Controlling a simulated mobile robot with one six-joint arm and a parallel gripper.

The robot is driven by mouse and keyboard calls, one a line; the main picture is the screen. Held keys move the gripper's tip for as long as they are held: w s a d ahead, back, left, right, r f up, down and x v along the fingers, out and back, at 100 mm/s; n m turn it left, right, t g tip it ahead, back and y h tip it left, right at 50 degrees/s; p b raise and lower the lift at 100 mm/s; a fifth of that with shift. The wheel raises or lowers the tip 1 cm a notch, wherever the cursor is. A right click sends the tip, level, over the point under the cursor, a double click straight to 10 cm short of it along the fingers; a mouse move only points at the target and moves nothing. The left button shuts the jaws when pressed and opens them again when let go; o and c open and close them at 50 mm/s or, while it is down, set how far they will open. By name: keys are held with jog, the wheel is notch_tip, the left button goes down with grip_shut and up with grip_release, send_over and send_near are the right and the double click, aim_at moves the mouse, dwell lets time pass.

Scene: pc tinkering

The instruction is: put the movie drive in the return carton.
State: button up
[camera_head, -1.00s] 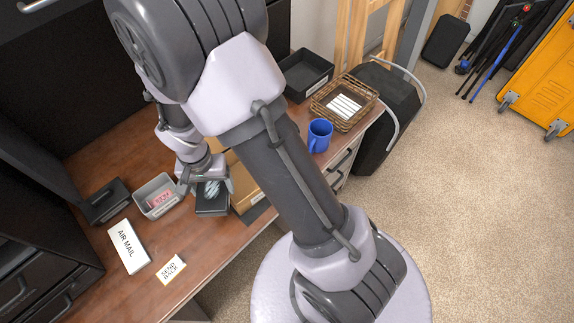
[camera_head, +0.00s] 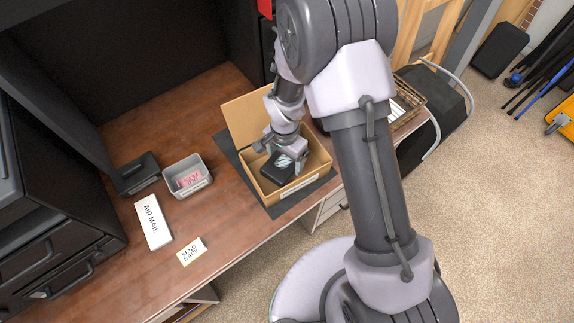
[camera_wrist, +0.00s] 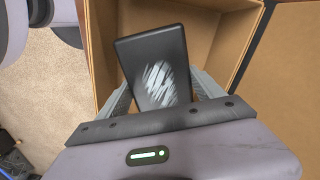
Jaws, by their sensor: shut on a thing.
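The movie drive (camera_head: 277,172) is a flat black box with a pale scribbled patch on its face. It also shows in the wrist view (camera_wrist: 155,62), between the two fingers. My gripper (camera_head: 284,155) is shut on it, pointing down into an open brown carton (camera_head: 290,190). The drive is within the carton's opening, tilted. I cannot tell whether it touches the carton's floor. The carton's walls also show around the drive in the wrist view (camera_wrist: 103,50).
The carton stands on a dark mat (camera_head: 311,195) near the desk's right edge, its flap raised at the back. A grey bin (camera_head: 187,176) with a red item, a black box (camera_head: 138,173), an AIR MAIL sign (camera_head: 153,221) and a SEND BACK card (camera_head: 191,251) lie to the left.

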aim_at(286, 165)
jog(key=shift+f+b, duration=0.3)
jog(key=shift+f, duration=1.05)
jog(key=shift+f, duration=0.25)
jog(key=o, duration=2.1)
jog(key=shift+r, duration=0.1)
